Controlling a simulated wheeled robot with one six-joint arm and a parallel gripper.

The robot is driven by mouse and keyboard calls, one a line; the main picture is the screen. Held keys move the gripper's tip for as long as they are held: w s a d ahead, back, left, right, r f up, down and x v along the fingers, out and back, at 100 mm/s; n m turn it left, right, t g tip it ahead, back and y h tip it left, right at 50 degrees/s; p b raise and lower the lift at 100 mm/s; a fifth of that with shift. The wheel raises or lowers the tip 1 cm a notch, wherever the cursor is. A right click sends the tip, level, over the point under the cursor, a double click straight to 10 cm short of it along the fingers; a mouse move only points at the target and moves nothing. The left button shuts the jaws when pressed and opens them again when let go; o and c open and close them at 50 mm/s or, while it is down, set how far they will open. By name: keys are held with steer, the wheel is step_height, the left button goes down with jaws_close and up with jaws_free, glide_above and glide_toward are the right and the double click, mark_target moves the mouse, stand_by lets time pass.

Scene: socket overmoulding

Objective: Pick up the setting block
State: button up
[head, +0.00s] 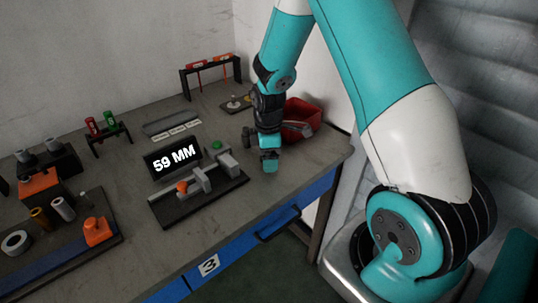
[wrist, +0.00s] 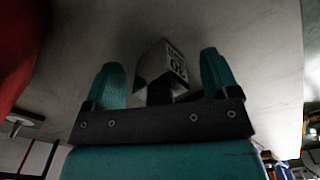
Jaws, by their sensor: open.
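The setting block (wrist: 150,66) is a small grey block with a dark printed label on one side, in the middle of the wrist view. The label looks like it reads 30, but it is dim. My gripper (wrist: 161,74) is open, with one teal finger on each side of the block and a gap visible on both sides. In the head view my gripper (head: 268,160) points down close to the bench top near its right end. I cannot make out the block there; the gripper seems to hide it.
A red bin (head: 301,118) stands just behind my gripper and shows at the left of the wrist view (wrist: 18,45). The bench's front edge is close by.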

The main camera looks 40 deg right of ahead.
steer(key=c, duration=1.2)
steer(key=shift+r, duration=0.1)
step_height(320, 180, up, 20)
steer(key=shift+f, duration=0.1)
